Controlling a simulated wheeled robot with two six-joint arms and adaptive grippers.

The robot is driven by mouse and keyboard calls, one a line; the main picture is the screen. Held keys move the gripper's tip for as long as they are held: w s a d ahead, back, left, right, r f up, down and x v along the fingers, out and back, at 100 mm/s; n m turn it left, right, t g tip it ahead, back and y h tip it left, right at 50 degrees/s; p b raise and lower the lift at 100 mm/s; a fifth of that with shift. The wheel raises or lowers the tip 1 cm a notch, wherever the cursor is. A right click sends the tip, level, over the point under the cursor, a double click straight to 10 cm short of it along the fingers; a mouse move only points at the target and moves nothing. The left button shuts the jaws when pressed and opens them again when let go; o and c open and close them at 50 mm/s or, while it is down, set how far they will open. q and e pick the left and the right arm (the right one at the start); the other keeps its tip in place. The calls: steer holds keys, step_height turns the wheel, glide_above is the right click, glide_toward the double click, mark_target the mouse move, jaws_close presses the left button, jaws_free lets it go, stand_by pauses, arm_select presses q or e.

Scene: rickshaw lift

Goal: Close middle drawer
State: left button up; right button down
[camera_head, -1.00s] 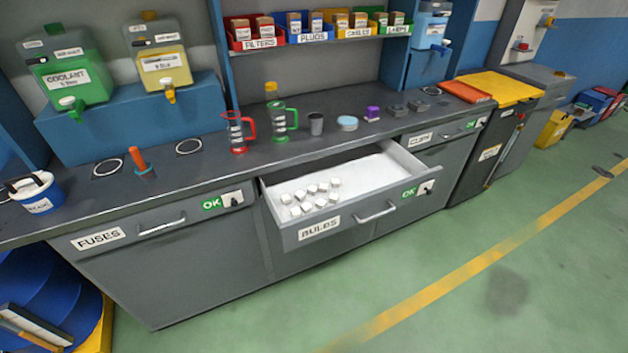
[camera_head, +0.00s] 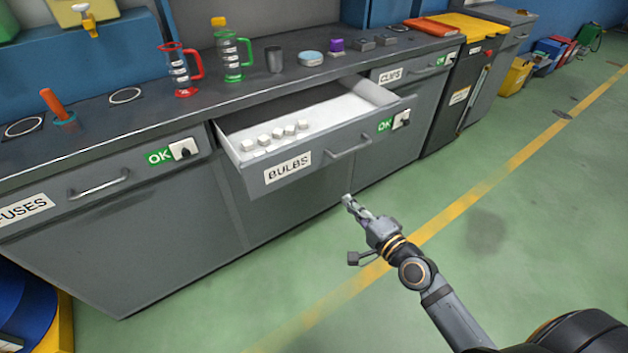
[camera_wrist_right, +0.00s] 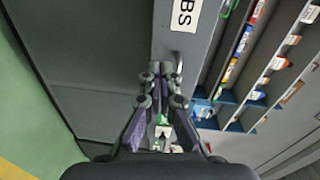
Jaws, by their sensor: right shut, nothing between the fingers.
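The middle drawer (camera_head: 316,152), labelled BULBS, stands pulled out from the grey counter, with several small white boxes (camera_head: 277,136) inside. It has a bar handle (camera_head: 348,148) and a green OK tag on its front. My right gripper (camera_head: 347,200) is shut and empty, below and in front of the drawer's handle, apart from it in the head view. In the right wrist view the fingers (camera_wrist_right: 162,72) point towards the drawer front, whose label (camera_wrist_right: 186,14) shows in part. My left gripper is not in view.
The FUSES drawer (camera_head: 110,187) on the left and the CLIPS drawer (camera_head: 415,72) on the right are closed. A red jug (camera_head: 180,70), a green jug (camera_head: 232,55) and cups stand on the counter top (camera_head: 130,120). The green floor in front is clear.

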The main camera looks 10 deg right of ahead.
step_height(320, 180, up, 3)
steer(key=a, duration=0.2)
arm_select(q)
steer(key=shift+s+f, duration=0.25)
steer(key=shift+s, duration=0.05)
arm_select(e)
glide_toward(308, 159)
steer(key=shift+t+y, duration=0.3)
steer(key=shift+y, duration=0.1)
steer(key=x, duration=0.7)
steer(key=shift+d+f, duration=0.2)
steer(key=shift+f, duration=0.15)
